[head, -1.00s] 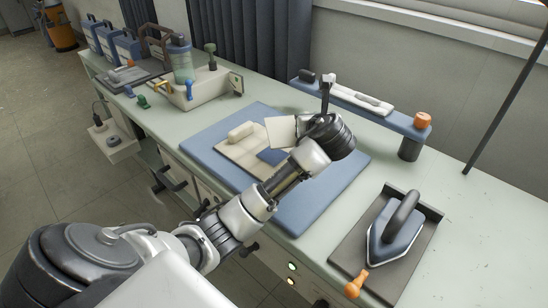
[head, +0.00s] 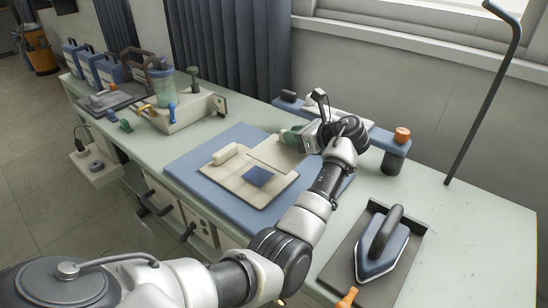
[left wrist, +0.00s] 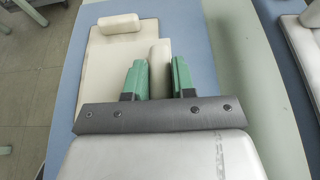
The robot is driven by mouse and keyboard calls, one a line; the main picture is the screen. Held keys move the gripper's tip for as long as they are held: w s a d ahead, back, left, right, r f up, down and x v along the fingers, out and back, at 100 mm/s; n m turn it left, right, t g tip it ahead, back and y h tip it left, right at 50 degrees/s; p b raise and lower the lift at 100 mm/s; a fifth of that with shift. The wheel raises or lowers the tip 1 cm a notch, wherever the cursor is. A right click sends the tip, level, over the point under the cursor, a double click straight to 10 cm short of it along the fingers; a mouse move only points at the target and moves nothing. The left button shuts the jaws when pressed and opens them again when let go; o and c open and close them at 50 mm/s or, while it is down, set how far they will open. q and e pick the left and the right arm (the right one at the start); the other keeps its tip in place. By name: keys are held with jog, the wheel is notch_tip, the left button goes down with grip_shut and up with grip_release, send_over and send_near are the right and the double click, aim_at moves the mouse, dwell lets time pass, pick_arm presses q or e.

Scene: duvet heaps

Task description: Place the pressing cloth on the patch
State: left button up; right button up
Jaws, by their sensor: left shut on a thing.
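A cream fabric (head: 220,180) lies flat on the blue mat (head: 190,163), with a dark blue square patch (head: 258,176) on it, uncovered in the head view. A pale piece that looks like the pressing cloth (head: 276,151) is behind the patch, at the fabric's back right. I cannot tell whether it touches the fabric. My left gripper (head: 292,138) is over its back side. In the left wrist view, the green fingers (left wrist: 160,78) are shut on a cream bar (left wrist: 159,60), apparently the cloth's grip. The patch is hidden there. My right gripper is not in view.
A cream roll (head: 225,153) lies on the fabric's left end. An iron (head: 382,240) rests on a dark tray at the right. A blue raised shelf (head: 388,139) stands behind my gripper.

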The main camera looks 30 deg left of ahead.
aim_at(303, 157)
pick_arm(q)
jog(key=a+f, duration=0.1)
jog(key=s+a+f, duration=0.1)
jog(key=s+a, duration=0.1)
jog(key=a, duration=0.1)
jog(key=shift+s+a+f, duration=0.1)
jog(key=shift+f, duration=0.3)
jog(key=shift+f+b, duration=0.35)
jog(key=shift+f, duration=1.7)
jog(key=shift+f, duration=0.15)
jog(key=o, duration=0.9)
jog(key=v, duration=1.2)
jog(key=shift+r+p, duration=0.25)
jog(key=shift+p, duration=0.15)
